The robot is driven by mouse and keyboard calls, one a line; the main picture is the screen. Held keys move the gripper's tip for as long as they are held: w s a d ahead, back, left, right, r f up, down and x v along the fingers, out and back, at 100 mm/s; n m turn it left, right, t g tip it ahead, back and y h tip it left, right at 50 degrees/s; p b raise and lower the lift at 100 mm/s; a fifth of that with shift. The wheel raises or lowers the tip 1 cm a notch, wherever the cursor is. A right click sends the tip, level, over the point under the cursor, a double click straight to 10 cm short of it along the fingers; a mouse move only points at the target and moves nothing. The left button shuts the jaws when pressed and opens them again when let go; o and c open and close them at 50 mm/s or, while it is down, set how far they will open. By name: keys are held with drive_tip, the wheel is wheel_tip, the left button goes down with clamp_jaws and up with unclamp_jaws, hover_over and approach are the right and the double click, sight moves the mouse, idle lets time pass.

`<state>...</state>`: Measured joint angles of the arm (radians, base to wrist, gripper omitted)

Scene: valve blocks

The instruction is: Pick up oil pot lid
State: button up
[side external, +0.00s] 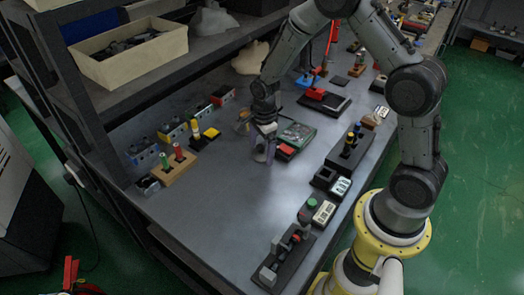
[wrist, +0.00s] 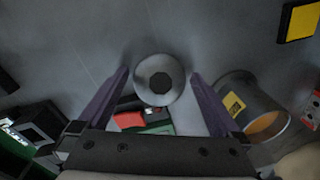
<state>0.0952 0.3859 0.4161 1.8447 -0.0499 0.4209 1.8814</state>
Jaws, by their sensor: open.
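A round grey lid with a dark knob in its middle (wrist: 158,86) lies on the table in the wrist view. My gripper (wrist: 159,74) is open, with one purple finger on each side of the lid and a gap to it on both sides. In the side view my gripper (side external: 265,153) points down close over the table and the lid cannot be made out there.
A red block (side external: 286,149) and a green tray (side external: 298,132) are close beside my gripper. The table's front left area is clear.

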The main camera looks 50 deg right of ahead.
drive_tip(key=c, duration=1.1)
drive_tip(key=shift+c, duration=0.2)
drive_tip(key=shift+r, duration=0.15)
